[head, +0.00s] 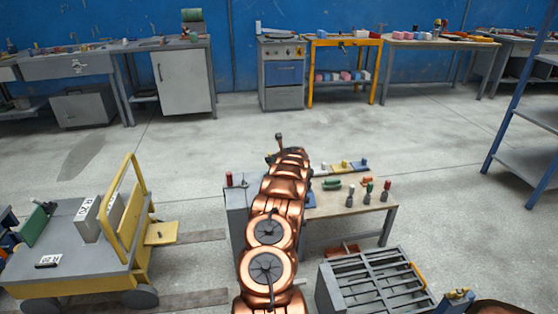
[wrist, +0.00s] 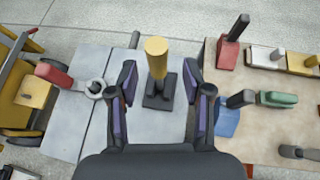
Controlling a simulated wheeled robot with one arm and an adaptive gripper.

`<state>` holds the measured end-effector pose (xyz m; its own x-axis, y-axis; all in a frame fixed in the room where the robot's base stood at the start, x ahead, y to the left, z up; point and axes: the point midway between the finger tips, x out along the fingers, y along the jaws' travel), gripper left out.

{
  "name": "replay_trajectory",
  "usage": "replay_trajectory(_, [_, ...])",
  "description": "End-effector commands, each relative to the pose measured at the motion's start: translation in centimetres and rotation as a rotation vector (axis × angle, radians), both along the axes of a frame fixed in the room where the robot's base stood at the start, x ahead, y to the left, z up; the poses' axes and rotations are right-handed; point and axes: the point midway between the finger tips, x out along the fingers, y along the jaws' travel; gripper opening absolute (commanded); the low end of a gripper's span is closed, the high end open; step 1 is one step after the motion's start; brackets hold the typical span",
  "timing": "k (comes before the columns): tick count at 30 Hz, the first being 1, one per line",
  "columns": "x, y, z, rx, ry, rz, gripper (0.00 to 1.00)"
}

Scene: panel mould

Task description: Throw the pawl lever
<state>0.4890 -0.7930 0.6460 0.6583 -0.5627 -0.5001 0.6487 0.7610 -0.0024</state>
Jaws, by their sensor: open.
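In the wrist view a lever with a thick yellow grip (wrist: 156,52) stands on a dark base (wrist: 158,98) on a grey top. It looks like the pawl lever, though no label shows. My gripper (wrist: 159,70) is open, with one finger on each side of this lever and visible gaps to both. A red handle (wrist: 54,75) with a grey ring (wrist: 95,88) lies left of the fingers on the same grey surface. In the head view my arm hides the gripper and the yellow lever.
A wooden bench (head: 345,203) adjoins the grey cabinet (head: 238,215) on the right. In the wrist view it carries a red block with a dark handle (wrist: 229,52), a blue piece (wrist: 228,121) and a green piece (wrist: 277,99). A yellow cart (head: 130,265) stands left, a slatted grey crate (head: 375,290) right.

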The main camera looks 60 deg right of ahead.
Motion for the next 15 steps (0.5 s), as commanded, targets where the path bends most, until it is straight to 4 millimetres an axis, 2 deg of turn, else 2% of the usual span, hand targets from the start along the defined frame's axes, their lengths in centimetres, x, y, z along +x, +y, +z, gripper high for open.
replay_trajectory(15, [-2.8,2.9,2.4,0.005,-0.007,0.001,0.5])
